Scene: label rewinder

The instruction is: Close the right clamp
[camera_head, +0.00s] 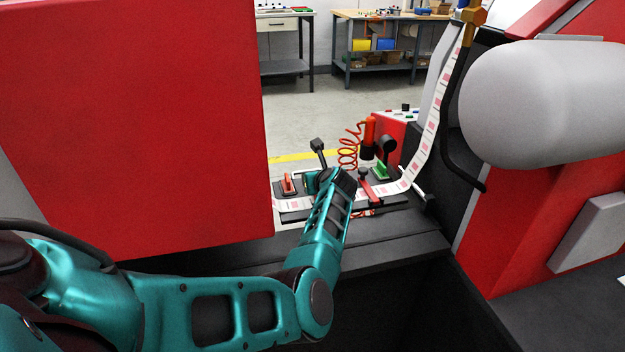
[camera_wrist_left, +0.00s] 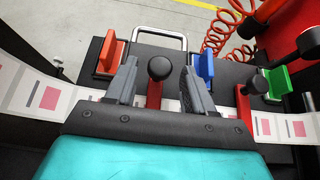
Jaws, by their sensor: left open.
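Two red clamp levers with black knobs show in the left wrist view. One lever (camera_wrist_left: 154,95) stands between the fingers of my left gripper (camera_wrist_left: 159,68); its round knob faces the camera. The right clamp (camera_wrist_left: 243,104) is farther right, outside the fingers, beside a green block (camera_wrist_left: 278,82). It also shows in the head view (camera_head: 371,190), just right of my left wrist. My left gripper is open, with a grey finger on each side of the first lever; contact cannot be told. In the head view my arm hides the first lever. My right gripper is out of view.
The label strip (camera_head: 433,115) runs down and across the black plate under the levers. A red-orange block (camera_wrist_left: 110,52) and a blue block (camera_wrist_left: 204,66) stand behind the fingers. A coiled red hose (camera_head: 348,150) is behind. A large red panel (camera_head: 140,120) is at left.

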